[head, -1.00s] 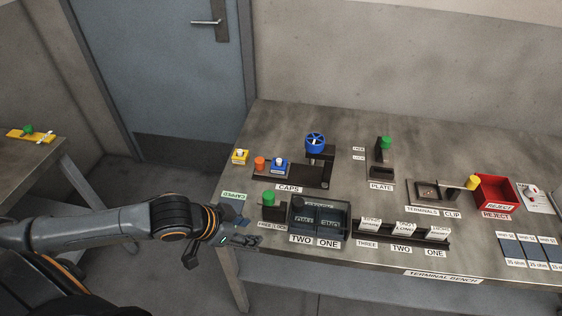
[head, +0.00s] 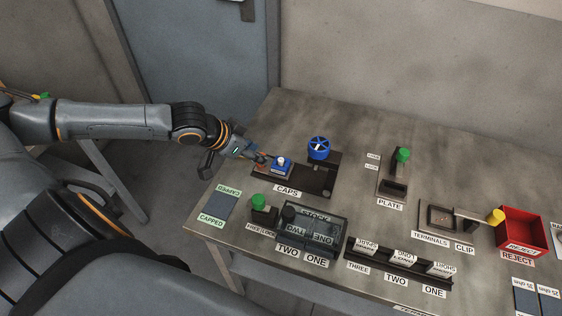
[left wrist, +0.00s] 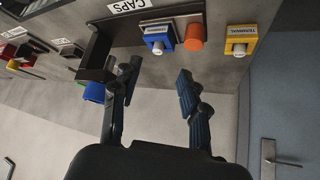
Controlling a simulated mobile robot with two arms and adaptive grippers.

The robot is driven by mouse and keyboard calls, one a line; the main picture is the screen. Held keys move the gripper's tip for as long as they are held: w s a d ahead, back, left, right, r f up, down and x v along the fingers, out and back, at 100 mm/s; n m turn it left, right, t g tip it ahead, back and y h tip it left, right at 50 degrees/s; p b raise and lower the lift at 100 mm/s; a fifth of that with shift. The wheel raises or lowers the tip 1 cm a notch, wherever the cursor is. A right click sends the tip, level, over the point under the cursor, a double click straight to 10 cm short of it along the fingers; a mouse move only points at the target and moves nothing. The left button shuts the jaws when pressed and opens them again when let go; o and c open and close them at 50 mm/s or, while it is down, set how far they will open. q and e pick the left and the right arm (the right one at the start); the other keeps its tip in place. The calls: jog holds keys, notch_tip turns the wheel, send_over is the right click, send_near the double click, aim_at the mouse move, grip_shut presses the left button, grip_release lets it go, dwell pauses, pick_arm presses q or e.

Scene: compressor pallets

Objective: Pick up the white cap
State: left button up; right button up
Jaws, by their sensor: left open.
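A small white cap (head: 281,160) sits on a blue block (head: 283,169) at the left end of the dark CAPS holder (head: 318,181). The left wrist view also shows the white cap (left wrist: 157,47) on the blue block (left wrist: 155,32), just beyond and between my fingertips. A yellow block (left wrist: 241,35) there also has a small pale top. My left gripper (head: 263,158) is open and empty, close to the left of the blue block. No contact with the cap is visible. My right gripper is not in view.
An orange cap (left wrist: 194,38) stands beside the blue block, mostly hidden by my gripper in the head view. A stock tray (head: 328,243) and a green knob (head: 259,201) lie in front. Bench behind the holder is clear.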

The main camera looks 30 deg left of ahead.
aim_at(280, 161)
pick_arm(q)
jog(key=x, duration=0.4)
jog(key=shift+w+d+f, duration=0.1)
jog(key=shift+w+d, duration=0.05)
jog(key=x, duration=0.2)
jog(key=p+x, duration=0.1)
jog(key=x, duration=0.1)
jog(key=shift+w+d, duration=0.2)
jog(key=shift+w, duration=0.2)
jog(key=shift+w+f, duration=0.15)
jog(key=shift+f, duration=0.05)
jog(key=shift+d+f, duration=0.1)
jog(key=shift+f, duration=0.05)
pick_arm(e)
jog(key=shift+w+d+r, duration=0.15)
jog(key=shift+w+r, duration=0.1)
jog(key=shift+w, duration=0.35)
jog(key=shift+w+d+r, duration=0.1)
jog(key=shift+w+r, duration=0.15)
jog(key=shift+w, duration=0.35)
